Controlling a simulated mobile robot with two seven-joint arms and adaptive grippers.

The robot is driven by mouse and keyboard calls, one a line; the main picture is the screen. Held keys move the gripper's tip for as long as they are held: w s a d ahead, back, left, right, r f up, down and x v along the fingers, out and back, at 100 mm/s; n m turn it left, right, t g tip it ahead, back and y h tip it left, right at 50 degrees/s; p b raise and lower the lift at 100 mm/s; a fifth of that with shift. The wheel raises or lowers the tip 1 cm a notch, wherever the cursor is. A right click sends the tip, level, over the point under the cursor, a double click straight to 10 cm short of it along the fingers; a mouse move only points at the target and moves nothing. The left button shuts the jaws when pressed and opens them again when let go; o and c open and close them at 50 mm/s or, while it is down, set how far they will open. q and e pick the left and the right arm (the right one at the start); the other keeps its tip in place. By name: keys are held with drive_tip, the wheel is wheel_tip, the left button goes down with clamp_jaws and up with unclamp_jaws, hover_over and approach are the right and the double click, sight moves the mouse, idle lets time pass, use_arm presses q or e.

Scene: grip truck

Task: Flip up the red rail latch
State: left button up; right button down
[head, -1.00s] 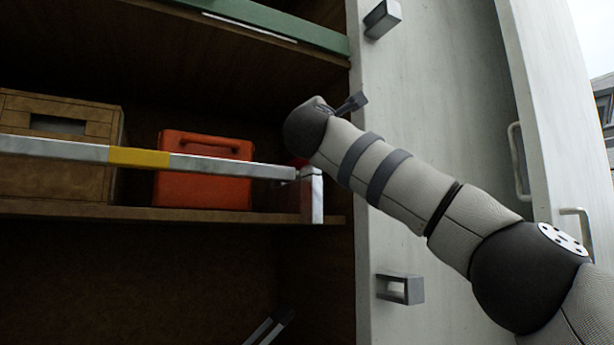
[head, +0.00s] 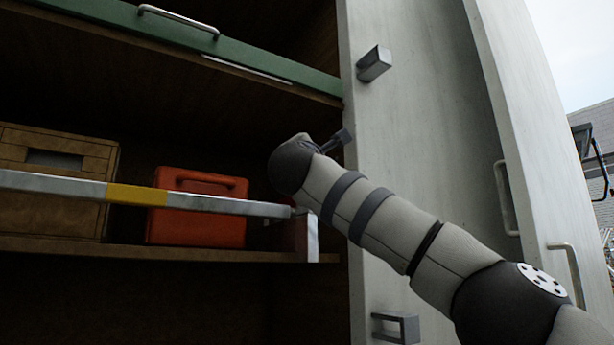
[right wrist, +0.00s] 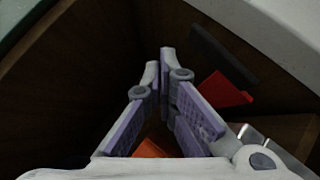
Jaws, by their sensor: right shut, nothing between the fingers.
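The white rail (head: 235,206) with a yellow band crosses the front of the shelf and ends at a pale bracket (head: 312,238) by the right cabinet wall. The red latch (right wrist: 225,92) shows in the right wrist view, just right of my right gripper (right wrist: 163,68). The gripper's fingers are together and empty, apart from the latch in the picture. My left gripper is in neither current view.
An orange-red case (head: 198,225) and a brown crate (head: 50,200) stand on the shelf (head: 160,250) behind the rail. A green panel (head: 190,45) runs above. A pale door (head: 415,150) with grey brackets stands close behind my right arm.

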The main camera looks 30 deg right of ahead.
use_arm(q)
drive_tip(key=s+f+b, duration=0.1)
drive_tip(key=s+a+f+b, duration=0.1)
drive_tip(key=shift+s+f+g, duration=0.15)
drive_tip(key=shift+f+g, duration=0.15)
drive_tip(key=shift+g, duration=0.1)
use_arm(e)
drive_tip(key=s+a+r, duration=0.1)
drive_tip(key=s+a, duration=0.6)
drive_tip(key=a, duration=0.1)
drive_tip(key=shift+s+r, duration=0.15)
drive_tip(key=shift+a, duration=0.1)
